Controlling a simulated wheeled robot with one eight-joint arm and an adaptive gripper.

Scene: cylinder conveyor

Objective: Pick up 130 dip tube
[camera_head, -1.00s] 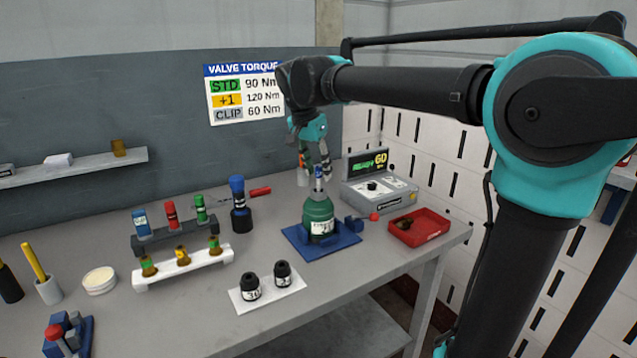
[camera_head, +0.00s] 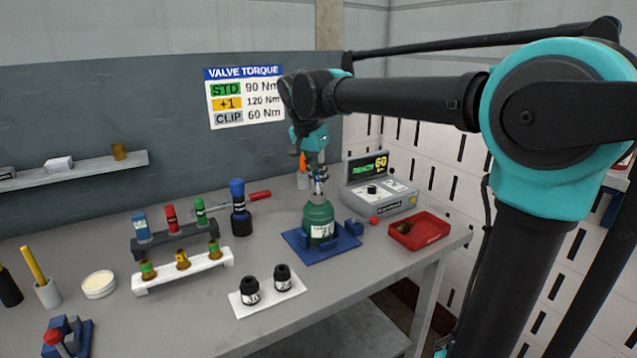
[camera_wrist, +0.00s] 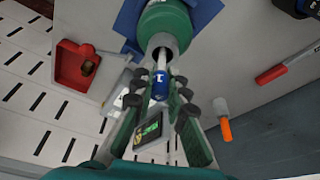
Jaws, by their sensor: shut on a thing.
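My gripper (camera_wrist: 160,94) is shut on a slim tube with a blue end (camera_wrist: 160,84) and a pale stem, which I take to be the dip tube; its printed number is too small to read. The stem points at the open grey neck of the green cylinder (camera_wrist: 165,22). In the head view my gripper (camera_head: 318,177) is directly above the green cylinder (camera_head: 319,212), which stands upright on a blue base plate (camera_head: 301,249). The fingers hide much of the tube there, and I cannot tell how far it sits inside the neck.
A red tray (camera_head: 432,231) and a grey tester (camera_head: 380,202) stand right of the cylinder. A dark rack (camera_head: 180,239) and a white rack (camera_head: 185,274) hold small parts on the left. A dark blue-topped bottle (camera_head: 240,208) and two black caps on a white plate (camera_head: 272,301) are nearby.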

